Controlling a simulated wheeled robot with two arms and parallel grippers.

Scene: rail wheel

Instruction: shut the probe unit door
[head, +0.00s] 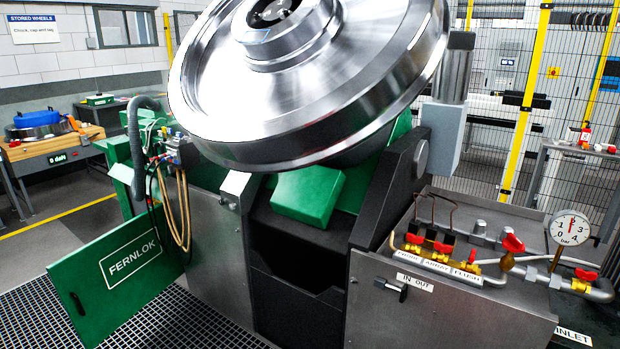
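A green door (120,270) with a white FERNLOK label stands open at the lower left. It is swung out to the left over the floor grating, its right edge near the grey metal cabinet (222,255). A small black handle (77,302) sits near its left edge. I take it to be the probe unit door, but no label reads so. Neither of my grippers is in view.
A large steel rail wheel (300,90) sits tilted on the machine above the cabinet. Looped hoses (175,215) hang above the door's right edge. A bench with red valves (433,247) and a gauge (570,227) stands right. The grating (190,325) before the door is clear.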

